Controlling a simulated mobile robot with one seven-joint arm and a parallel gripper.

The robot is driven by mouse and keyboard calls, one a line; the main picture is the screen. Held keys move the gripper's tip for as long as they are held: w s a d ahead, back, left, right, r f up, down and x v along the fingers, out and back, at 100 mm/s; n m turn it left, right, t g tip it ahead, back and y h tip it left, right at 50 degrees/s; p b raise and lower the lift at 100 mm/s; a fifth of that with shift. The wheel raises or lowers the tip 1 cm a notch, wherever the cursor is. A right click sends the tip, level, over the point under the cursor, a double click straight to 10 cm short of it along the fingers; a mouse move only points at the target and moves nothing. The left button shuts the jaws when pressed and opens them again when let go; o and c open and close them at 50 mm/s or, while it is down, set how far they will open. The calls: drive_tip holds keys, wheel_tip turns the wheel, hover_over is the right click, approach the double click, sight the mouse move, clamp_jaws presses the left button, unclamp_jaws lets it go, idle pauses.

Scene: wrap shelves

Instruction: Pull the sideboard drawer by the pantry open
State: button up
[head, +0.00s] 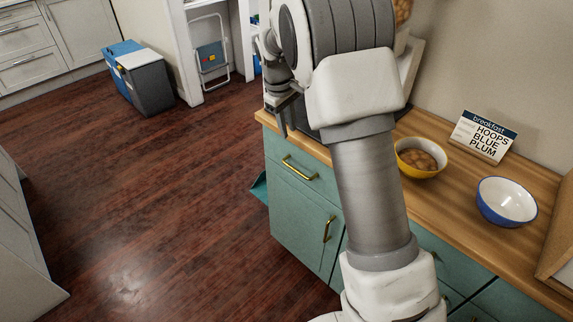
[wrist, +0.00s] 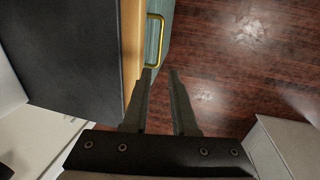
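The teal sideboard (head: 290,215) has a wooden top and stands along the right wall. Its top left drawer (head: 287,158) has a brass bar handle (head: 300,168) and its front looks flush with the sideboard. In the wrist view a brass handle (wrist: 155,40) on a teal front lies just beyond the fingertips. My gripper (wrist: 160,73) is open and empty, with a narrow gap between its fingers. In the head view my gripper (head: 282,125) hangs by the sideboard's far left corner, beyond the handle. My arm hides part of the sideboard front and top.
A yellow bowl (head: 420,157), a blue-white bowl (head: 506,201) and a breakfast sign (head: 482,137) stand on the top. A teal panel (head: 259,188) juts out low at the sideboard's far end. Floor (head: 150,200) in front is clear.

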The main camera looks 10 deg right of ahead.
sight(295, 170)
drive_tip(key=d+f+b, duration=0.1)
drive_tip(key=f, duration=0.4)
drive_tip(key=w+f+b, duration=0.1)
drive_tip(key=f, duration=0.5)
drive_tip(key=d+f, duration=0.1)
drive_tip(key=f, duration=0.4)
drive_tip(key=shift+w+d+f+b, duration=0.25)
drive_tip(key=shift+w+d+b, duration=0.05)
drive_tip(key=shift+w+b, duration=0.1)
clamp_jaws()
idle(0.5)
